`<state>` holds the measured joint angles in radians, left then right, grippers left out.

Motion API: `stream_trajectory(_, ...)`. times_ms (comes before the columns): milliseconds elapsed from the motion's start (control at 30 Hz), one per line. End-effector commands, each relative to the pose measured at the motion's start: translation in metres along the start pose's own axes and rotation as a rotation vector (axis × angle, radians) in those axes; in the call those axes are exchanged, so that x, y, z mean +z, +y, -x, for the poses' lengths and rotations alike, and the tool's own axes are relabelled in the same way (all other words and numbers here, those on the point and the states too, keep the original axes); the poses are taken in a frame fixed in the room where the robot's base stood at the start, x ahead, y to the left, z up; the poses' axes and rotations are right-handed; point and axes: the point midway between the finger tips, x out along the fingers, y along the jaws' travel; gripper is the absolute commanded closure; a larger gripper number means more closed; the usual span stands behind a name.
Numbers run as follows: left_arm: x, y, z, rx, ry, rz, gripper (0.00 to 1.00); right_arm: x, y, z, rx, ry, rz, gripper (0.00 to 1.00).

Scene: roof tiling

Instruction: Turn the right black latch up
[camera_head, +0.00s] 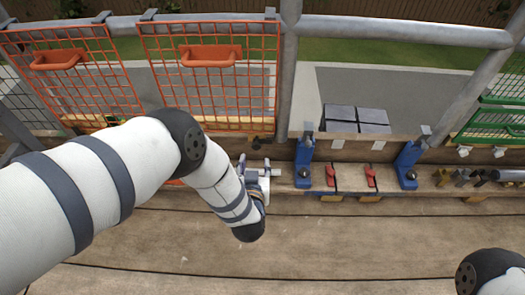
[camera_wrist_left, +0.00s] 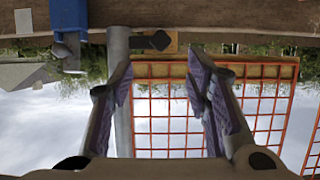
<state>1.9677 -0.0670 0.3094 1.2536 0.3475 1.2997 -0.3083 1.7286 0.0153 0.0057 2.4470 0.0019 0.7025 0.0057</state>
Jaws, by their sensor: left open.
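A small black latch (camera_wrist_left: 158,41) on a wooden block shows in the wrist view, beyond my fingertips and close to the grey post (camera_wrist_left: 118,85). In the head view the latch (camera_head: 256,144) is a small dark shape just ahead of my left gripper, at the lower right corner of the right orange mesh panel (camera_head: 208,85). My left gripper (camera_head: 256,167) is open and empty, below and apart from the latch. In the wrist view its two fingers (camera_wrist_left: 162,75) stand wide, with the orange mesh behind them. My right forearm shows at the lower right; its gripper is out of view.
Two blue clamps (camera_head: 304,160) (camera_head: 407,165) stand on the ledge at right, with red-handled tools (camera_head: 331,176) between them. Dark tiles (camera_head: 356,117) lie behind. A second orange panel (camera_head: 72,75) hangs at left, a green rack (camera_head: 497,115) at right. The wooden deck in front is clear.

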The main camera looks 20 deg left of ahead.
Motion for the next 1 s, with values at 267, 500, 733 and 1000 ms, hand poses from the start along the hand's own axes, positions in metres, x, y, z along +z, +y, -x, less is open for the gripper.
stream_trajectory(267, 0.01, -0.001, -0.072, -0.002, -0.006, -0.001, 0.56, -0.008, 0.001, -0.032, 0.005, -0.076, 0.008, 0.65)
stream_trajectory(500, 0.004, 0.0, -0.099, 0.001, -0.005, -0.001, 0.56, -0.009, 0.002, -0.041, 0.007, -0.102, 0.012, 0.65)
stream_trajectory(733, 0.002, 0.0, -0.099, 0.001, -0.004, -0.002, 0.56, -0.008, 0.002, -0.041, 0.007, -0.102, 0.012, 0.65)
stream_trajectory(1000, 0.003, 0.0, -0.099, 0.001, -0.005, -0.002, 1.0, -0.008, 0.002, -0.041, 0.007, -0.102, 0.012, 0.65)
